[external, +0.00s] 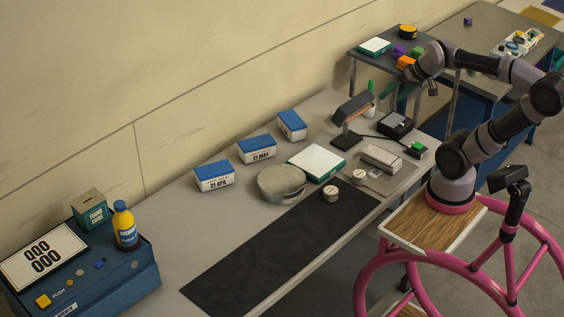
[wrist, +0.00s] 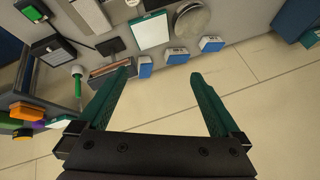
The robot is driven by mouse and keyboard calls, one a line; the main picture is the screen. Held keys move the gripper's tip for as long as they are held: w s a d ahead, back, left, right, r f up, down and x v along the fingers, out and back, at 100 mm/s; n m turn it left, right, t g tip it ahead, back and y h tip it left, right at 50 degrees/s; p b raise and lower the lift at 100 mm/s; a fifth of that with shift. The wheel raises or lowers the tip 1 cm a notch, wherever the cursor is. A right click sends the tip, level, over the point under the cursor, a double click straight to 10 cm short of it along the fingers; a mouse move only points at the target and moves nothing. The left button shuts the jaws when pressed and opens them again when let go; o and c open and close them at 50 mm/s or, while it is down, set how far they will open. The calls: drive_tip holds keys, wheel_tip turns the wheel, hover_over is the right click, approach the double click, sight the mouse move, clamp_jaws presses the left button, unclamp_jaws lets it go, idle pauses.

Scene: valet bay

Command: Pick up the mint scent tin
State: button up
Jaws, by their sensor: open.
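Two small round tins with pale lids stand on the workbench in the external view, one on the black mat (external: 331,195) and one farther back (external: 359,177). Their labels are too small to read, so I cannot tell which is mint. My gripper (wrist: 161,76) is open in the wrist view, with teal fingers spread wide and nothing between them. In the external view my arm reaches toward the back side table, with the gripper partly hidden near the lamp and cubes, well away from the small tins.
A large round grey tin (external: 281,183), a white-topped scale (external: 317,163), blue-lidded boxes (external: 257,147) and a lamp (external: 352,110) crowd the bench. The black mat (external: 270,250) is mostly clear.

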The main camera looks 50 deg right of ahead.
wheel_tip(320, 180, down, 9)
drive_tip(key=w+a+n+g+h, duration=0.2)
drive_tip(key=w+n+g, duration=0.1)
drive_tip(key=n+g, duration=0.15)
drive_tip(key=n+t+h, duration=0.4)
drive_tip(key=n+h, duration=0.8)
drive_tip(key=n, duration=1.1)
approach(358, 180)
drive_tip(key=shift+w+d+r, duration=0.15)
drive_tip(key=shift+d+r, duration=0.05)
drive_tip(key=shift+r, duration=0.25)
drive_tip(key=shift+w+d+f+t, duration=0.1)
drive_tip(key=shift+d+f+t, duration=0.05)
drive_tip(key=shift+f+t, duration=0.1)
drive_tip(key=x, duration=0.4)
drive_tip(key=shift+w+d+f, duration=0.1)
drive_tip(key=shift+w+d, duration=0.05)
drive_tip(key=shift+d, duration=0.15)
drive_tip(key=x, duration=0.5)
drive_tip(key=shift+d+f, duration=0.25)
drive_tip(key=shift+f, duration=0.2)
